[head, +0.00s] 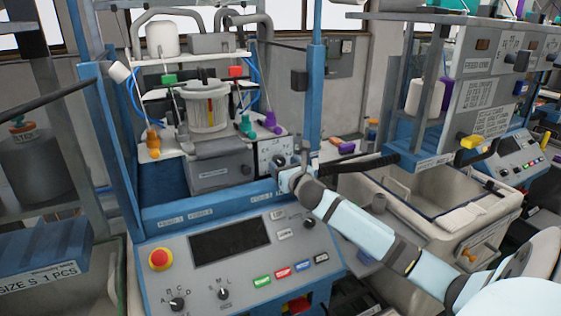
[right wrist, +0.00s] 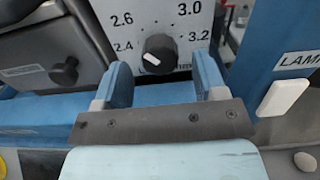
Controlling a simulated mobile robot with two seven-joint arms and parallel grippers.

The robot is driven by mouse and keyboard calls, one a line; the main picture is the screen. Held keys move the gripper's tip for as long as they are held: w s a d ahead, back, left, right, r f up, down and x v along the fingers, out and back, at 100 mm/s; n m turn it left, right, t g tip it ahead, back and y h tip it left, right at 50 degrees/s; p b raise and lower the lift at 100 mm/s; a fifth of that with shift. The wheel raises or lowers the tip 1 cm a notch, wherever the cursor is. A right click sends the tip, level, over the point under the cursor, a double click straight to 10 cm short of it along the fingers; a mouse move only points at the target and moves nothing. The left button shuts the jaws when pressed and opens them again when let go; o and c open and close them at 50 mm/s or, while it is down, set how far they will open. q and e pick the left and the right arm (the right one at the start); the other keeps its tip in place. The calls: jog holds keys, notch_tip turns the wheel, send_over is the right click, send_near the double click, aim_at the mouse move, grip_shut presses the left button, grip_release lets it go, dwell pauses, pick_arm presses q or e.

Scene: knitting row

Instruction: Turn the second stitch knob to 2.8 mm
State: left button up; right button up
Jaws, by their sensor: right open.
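The stitch knob (right wrist: 160,55) is round and black with a white mark, on a white dial plate (right wrist: 140,12) with the numbers 2.4, 2.6, 3.0 and 3.2 showing. The white mark lies on the knob's left side, toward 2.4; its exact reading is hard to tell. My right gripper (right wrist: 165,85) is open, its two blue fingers apart to the left and right of the knob's lower side, not closed on it. In the head view my right gripper (head: 292,165) is at the dial plate of the second machine's front and partly covers it.
Below is a grey control panel (head: 235,255) with a red stop button (head: 159,259), a dark screen and several small knobs. A blue post (right wrist: 265,45) stands right of the dial. A grey box with a black knob (right wrist: 64,70) is at left.

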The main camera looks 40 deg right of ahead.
jog(key=shift+x, duration=1.3)
jog(key=c, duration=0.9)
jog(key=shift+m+p, duration=0.3)
jog(key=shift+m, duration=0.1)
jog(key=m+p, duration=0.1)
jog(key=m, duration=0.1)
jog(key=shift+m, duration=0.4)
jog(key=shift+m+p, duration=0.45)
jog(key=shift+m, duration=1.65)
